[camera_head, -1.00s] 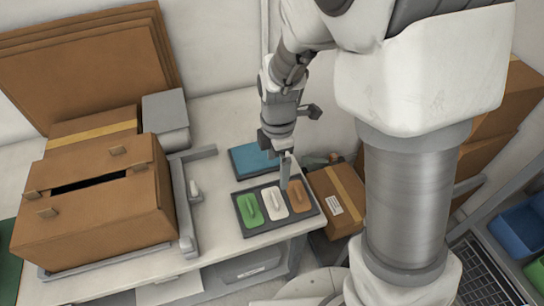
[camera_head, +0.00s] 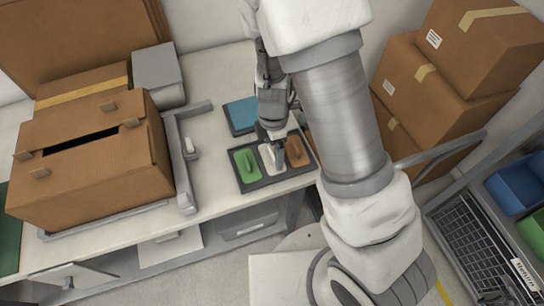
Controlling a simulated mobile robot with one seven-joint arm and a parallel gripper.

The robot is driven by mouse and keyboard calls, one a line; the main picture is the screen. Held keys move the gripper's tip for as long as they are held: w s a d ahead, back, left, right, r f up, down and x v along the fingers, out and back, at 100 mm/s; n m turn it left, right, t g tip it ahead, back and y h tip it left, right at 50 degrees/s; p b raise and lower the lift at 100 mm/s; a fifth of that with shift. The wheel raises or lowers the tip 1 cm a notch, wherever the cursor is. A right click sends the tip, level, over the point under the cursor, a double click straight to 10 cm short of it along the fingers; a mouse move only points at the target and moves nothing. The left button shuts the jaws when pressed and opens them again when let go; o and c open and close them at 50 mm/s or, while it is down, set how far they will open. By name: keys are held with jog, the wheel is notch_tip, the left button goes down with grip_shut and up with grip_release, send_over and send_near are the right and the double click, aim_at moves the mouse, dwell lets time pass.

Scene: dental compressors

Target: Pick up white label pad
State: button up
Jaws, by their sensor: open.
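The white label pad (camera_head: 267,158) lies in the middle of a dark tray (camera_head: 247,187) on the white table. A green pad (camera_head: 248,167) lies to its left and a brown pad (camera_head: 296,152) to its right. My gripper (camera_head: 279,160) points down over the white pad, with its fingers at the pad's right side. The gripper and wrist hide part of the white pad. I cannot tell whether the fingers touch it. Nothing is seen held.
A blue pad or book (camera_head: 240,117) lies behind the tray. A large slotted cardboard box (camera_head: 95,185) and a grey bracket (camera_head: 184,175) stand to the left. The table's front edge is close to the tray.

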jog(key=c, duration=1.3)
jog(key=shift+r, duration=0.1)
jog(key=shift+r, duration=0.6)
notch_tip(320, 180, up, 3)
jog(key=shift+f+p, duration=0.2)
jog(key=shift+p, duration=0.25)
jog(key=s+d+r, duration=0.1)
jog(key=d+r, duration=0.1)
jog(key=d, duration=0.1)
jog(key=s+d+r, duration=0.1)
jog(key=d+r, duration=0.1)
jog(key=d, duration=0.2)
jog(key=s+d+r, duration=0.1)
jog(key=d+r, duration=0.2)
jog(key=d, duration=0.1)
jog(key=shift+s, duration=0.4)
